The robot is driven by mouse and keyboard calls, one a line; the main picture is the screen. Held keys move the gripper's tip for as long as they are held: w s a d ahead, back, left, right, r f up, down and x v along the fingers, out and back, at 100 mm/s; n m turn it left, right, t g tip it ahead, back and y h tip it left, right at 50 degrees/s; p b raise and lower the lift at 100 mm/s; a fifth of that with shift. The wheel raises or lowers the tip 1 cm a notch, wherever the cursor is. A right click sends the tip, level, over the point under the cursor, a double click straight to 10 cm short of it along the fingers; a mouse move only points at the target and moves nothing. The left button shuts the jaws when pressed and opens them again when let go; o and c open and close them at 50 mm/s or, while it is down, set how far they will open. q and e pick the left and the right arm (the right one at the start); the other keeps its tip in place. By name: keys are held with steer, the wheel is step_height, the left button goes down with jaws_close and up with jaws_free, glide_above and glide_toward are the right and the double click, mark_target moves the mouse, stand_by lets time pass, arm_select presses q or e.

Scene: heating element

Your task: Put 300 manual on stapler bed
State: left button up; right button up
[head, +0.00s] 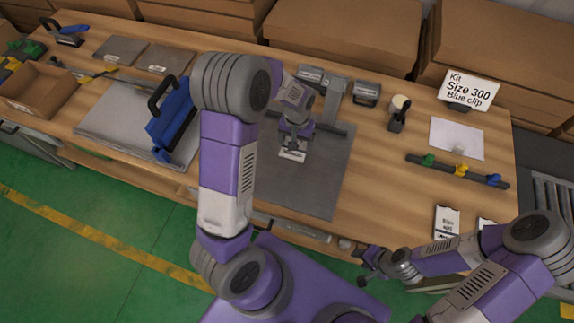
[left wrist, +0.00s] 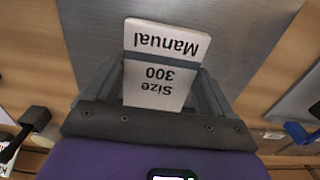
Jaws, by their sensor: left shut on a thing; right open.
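The white manual, printed "Size 300 Manual", shows upside down in the left wrist view (left wrist: 158,88) between my left fingers; a grey band crosses it. In the head view my left gripper (head: 294,143) is shut on this manual (head: 292,155), over the middle of a flat grey plate that looks like the stapler bed (head: 318,190). Whether the manual touches the plate I cannot tell. A grey stapler-like unit (head: 333,88) stands behind, with a dark bar (head: 332,127) across the bed. My right gripper (head: 368,264) is open and empty near the table's front edge.
A sign (head: 470,88) reads "Kit Size 300 Blue clip". A rack (head: 455,171) holds green, yellow and blue clips. More white booklets (head: 446,221) lie front right. A blue-handled tool (head: 172,120) stands on another grey plate. A cardboard box (head: 40,90) is at left.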

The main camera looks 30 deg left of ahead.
mark_target(295, 162)
arm_select(q)
step_height(295, 162, down, 9)
steer(key=shift+f+b, duration=0.15)
steer(key=shift+b, duration=0.5)
steer(key=shift+f, duration=0.2)
steer(key=shift+f, duration=0.2)
steer(key=o, duration=0.9)
steer(key=shift+r, duration=0.1)
